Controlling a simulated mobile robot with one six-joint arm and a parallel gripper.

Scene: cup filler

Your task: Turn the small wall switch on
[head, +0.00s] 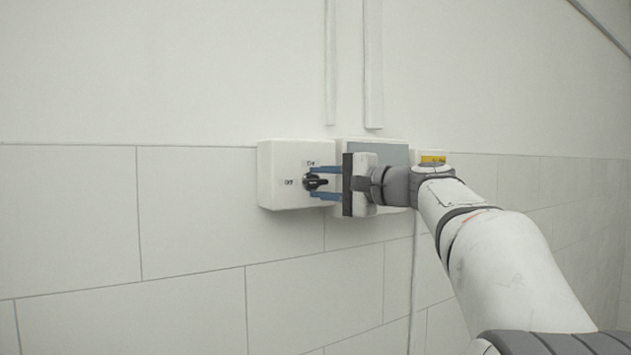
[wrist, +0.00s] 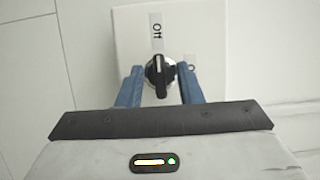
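The small wall switch is a black rotary knob (head: 314,183) on the front of a white wall box (head: 277,195). It also shows in the wrist view (wrist: 160,72). A label "Off" lies to its left in the head view, and a label that seems to read "On" lies above it. The knob's grip bar lies along the Off direction, with its white mark toward "Off" in the wrist view. My gripper (head: 315,183) is open, with its blue fingers on either side of the knob. In the wrist view a small gap shows between each finger and the knob.
A second box with a grey front (head: 398,154) stands just right of the switch box, partly hidden behind my gripper. Vertical conduits (head: 372,65) run up the wall above. The tiled wall to the left is clear.

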